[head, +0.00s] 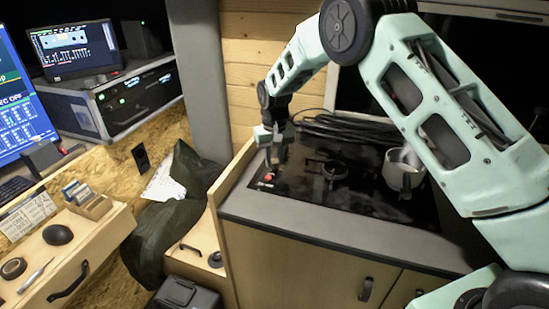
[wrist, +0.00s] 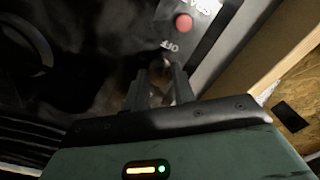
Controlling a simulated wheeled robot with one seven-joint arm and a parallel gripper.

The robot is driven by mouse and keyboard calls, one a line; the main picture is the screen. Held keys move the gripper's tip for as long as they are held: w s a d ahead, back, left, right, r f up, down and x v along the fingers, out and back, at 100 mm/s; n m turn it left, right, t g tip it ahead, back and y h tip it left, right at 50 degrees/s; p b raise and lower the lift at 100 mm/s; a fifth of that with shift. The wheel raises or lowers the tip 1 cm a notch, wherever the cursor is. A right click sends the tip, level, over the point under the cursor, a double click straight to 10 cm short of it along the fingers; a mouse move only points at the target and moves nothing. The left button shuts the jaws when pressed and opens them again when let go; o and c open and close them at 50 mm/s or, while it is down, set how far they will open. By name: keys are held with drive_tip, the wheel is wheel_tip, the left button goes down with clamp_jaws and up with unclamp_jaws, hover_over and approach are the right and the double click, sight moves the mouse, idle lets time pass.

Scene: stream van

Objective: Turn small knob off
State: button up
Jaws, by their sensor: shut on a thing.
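The black cooktop panel (head: 310,197) is set in the counter in the head view. My gripper (head: 273,158) points down at its left end, just behind a red button (head: 268,178). In the wrist view my gripper (wrist: 165,80) is shut on the small knob, which is mostly hidden between the fingers. The knob's exact angle cannot be told.
A black ring-shaped burner (head: 334,171) and a metal pot (head: 402,172) stand on the cooktop to the right. Coiled black cable (head: 345,128) lies behind. A wooden side edge (head: 232,172) borders the cooktop on the left.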

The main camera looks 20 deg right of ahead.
sight(275, 161)
drive_tip(key=o, duration=1)
drive_tip(key=shift+r, duration=0.1)
wheel_tip(275, 161, up, 17)
drive_tip(key=b, duration=0.3)
drive_tip(key=shift+r, duration=0.15)
